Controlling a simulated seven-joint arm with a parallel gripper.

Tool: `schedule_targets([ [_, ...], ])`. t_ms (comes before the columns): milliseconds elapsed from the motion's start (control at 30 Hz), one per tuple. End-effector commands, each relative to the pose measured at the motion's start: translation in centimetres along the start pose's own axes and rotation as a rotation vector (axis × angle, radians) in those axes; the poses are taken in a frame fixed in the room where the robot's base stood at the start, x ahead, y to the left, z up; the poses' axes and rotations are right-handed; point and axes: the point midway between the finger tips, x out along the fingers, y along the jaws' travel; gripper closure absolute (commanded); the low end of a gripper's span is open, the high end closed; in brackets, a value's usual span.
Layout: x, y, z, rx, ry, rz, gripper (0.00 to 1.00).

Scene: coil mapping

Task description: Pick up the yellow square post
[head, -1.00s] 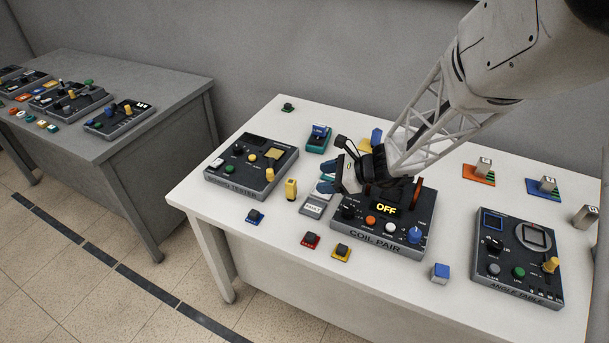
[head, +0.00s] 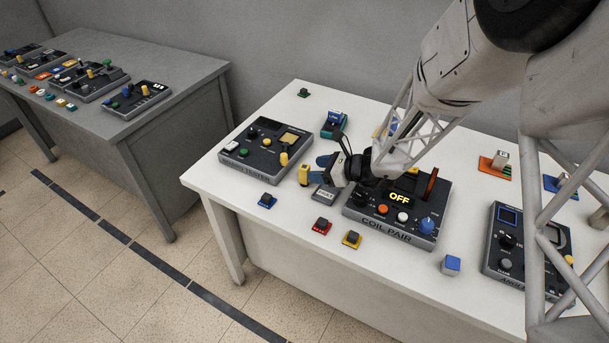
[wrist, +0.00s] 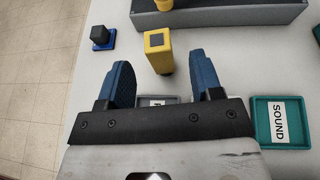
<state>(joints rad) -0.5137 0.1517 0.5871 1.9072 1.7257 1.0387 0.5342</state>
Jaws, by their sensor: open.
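The yellow square post (head: 305,174) stands upright on the white table, between the tester box and the coil pair box. In the wrist view the post (wrist: 158,55) shows a dark square on its top. My gripper (head: 324,168) is open and empty, just right of the post in the head view. In the wrist view my gripper (wrist: 160,65) has its two blue fingers to either side of the post's line. The post lies at or just beyond the fingertips, apart from both fingers. How far it sits between them is hard to tell.
The tester box (head: 265,145) is left of the post, and the coil pair box (head: 395,217) is under my wrist. A blue-based knob (head: 267,201) stands in front. A grey labelled tray (head: 324,194) lies beside the post. A teal SOUND tray (wrist: 282,121) is right of my fingers.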

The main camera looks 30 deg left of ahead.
Motion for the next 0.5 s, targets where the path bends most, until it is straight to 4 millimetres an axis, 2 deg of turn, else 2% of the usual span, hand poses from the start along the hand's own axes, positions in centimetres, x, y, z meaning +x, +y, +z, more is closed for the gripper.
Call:
schedule_targets([
  [200, 1.5, 0.0, 0.0, 0.000, 0.000, -0.001, 0.40],
  [500, 1.6, 0.0, 0.0, 0.000, 0.000, -0.001, 0.40],
])
